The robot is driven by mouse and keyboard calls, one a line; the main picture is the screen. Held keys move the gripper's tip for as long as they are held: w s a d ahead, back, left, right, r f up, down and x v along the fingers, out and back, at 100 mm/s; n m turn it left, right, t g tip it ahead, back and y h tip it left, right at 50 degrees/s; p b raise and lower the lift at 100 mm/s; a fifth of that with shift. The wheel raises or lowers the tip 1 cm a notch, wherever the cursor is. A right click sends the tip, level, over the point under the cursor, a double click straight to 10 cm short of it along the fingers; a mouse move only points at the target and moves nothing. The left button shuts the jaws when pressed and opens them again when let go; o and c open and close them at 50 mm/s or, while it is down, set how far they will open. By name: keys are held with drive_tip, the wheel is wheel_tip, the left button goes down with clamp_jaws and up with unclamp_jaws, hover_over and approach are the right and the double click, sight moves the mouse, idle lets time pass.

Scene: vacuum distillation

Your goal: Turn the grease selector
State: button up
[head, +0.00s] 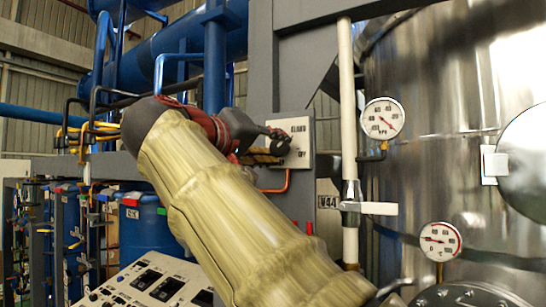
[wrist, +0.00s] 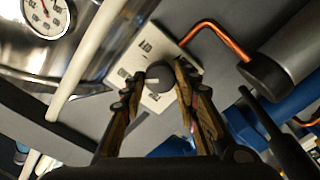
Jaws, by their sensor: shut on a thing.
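The grease selector is a dark round knob (wrist: 159,79) on a small white plate (wrist: 149,48) in the wrist view. A pale pointer mark shows on the knob, and dark printed labels sit around it, too small to read surely. My gripper (wrist: 162,74) is shut on the knob, one finger on each side. In the head view the white plate (head: 301,130) is fixed to a grey post, and my gripper (head: 272,150) reaches it from the left. There the knob is mostly hidden by my fingers.
A copper pipe (head: 283,181) runs below the plate. To the right are a white vertical pipe (head: 348,110) with a lever valve (head: 375,208), two gauges (head: 383,118) and a shiny steel tank (head: 450,90). A switch panel (head: 150,285) stands below my arm.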

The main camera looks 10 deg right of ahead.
drive_tip(key=m, duration=0.1)
drive_tip(key=m+b, duration=0.1)
drive_tip(key=m, duration=0.1)
drive_tip(key=m+b, duration=0.1)
drive_tip(key=shift+w+f+m, duration=0.1)
drive_tip(key=shift+f+m, duration=0.2)
drive_tip(key=shift+m+b, duration=0.75)
drive_tip(key=shift+m, duration=1.15)
drive_tip(key=shift+r, duration=0.1)
drive_tip(key=o, duration=0.9)
drive_tip(key=shift+a, duration=0.1)
drive_tip(key=shift+o, duration=1.4)
drive_tip(key=shift+r, duration=0.15)
